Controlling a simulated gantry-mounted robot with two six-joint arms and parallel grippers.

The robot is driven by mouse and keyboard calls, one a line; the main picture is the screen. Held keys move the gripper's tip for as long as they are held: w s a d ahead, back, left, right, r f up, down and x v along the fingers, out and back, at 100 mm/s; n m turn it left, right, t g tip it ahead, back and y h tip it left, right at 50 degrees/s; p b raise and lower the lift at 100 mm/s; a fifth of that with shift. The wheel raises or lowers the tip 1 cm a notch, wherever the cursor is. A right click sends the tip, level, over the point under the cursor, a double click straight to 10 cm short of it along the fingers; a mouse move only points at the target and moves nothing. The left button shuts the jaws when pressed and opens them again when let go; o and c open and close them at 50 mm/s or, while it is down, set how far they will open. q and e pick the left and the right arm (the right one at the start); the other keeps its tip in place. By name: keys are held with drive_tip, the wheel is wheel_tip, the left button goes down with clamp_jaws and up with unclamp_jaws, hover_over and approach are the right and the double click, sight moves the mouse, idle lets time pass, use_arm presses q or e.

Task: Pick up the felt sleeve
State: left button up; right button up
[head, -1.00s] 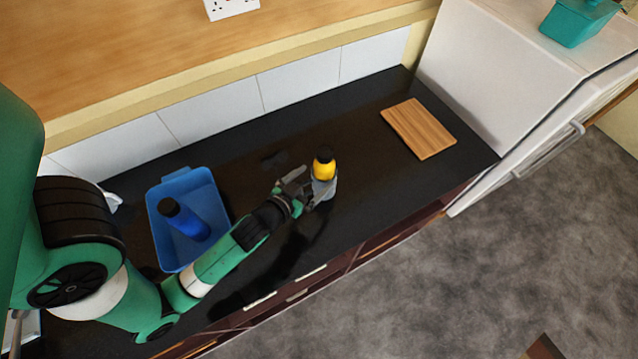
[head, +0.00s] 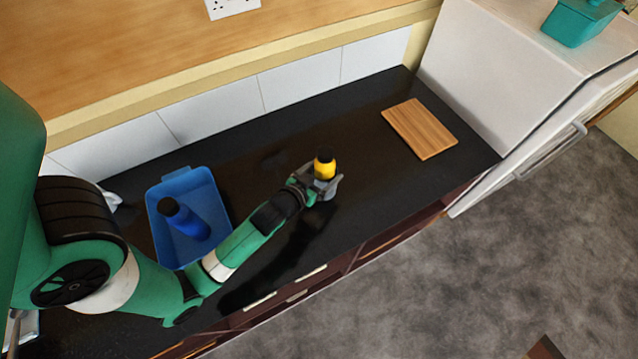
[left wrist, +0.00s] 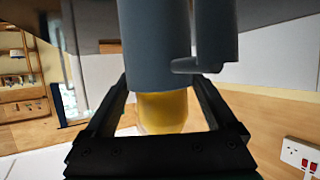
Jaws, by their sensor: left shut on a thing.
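The grey felt sleeve (head: 326,191) is around the lower part of a yellow bottle (head: 325,163) on the dark counter's right-middle part. My left gripper (head: 325,183) is shut on the sleeve from the side. In the left wrist view the sleeve (left wrist: 162,45) fills the upper middle, with the yellow bottle (left wrist: 163,111) below it between the black fingers. A second grey shape (left wrist: 216,35) stands at its right; I cannot tell what it is. I cannot tell whether the sleeve's base touches the counter. My right gripper is not in view.
A blue tray (head: 225,212) holding a blue bottle (head: 188,221) stands left on the counter (head: 285,140). A wooden board (head: 420,129) lies at the right. A teal container (head: 577,22) sits on the white fridge (head: 500,70). The counter between sleeve and board is clear.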

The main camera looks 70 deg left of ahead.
use_arm(q)
drive_tip(key=shift+r, duration=0.1)
clamp_jaws()
drive_tip(key=shift+r+p, duration=0.3)
drive_tip(key=shift+r, duration=0.6)
drive_tip(key=s+d+r, duration=0.1)
drive_tip(key=r, duration=0.1)
drive_tip(key=s+d+r+p, duration=0.1)
drive_tip(key=r, duration=0.2)
drive_tip(key=d+r+p, duration=0.1)
drive_tip(key=d+r, duration=0.1)
drive_tip(key=shift+s+r, duration=0.15)
drive_tip(key=shift+s, duration=0.25)
drive_tip(key=s+d+r+p, duration=0.4)
drive_tip(key=d+p, duration=0.3)
drive_tip(key=p, duration=0.6)
drive_tip(key=shift+s+d, duration=0.15)
drive_tip(key=shift+s, duration=0.55)
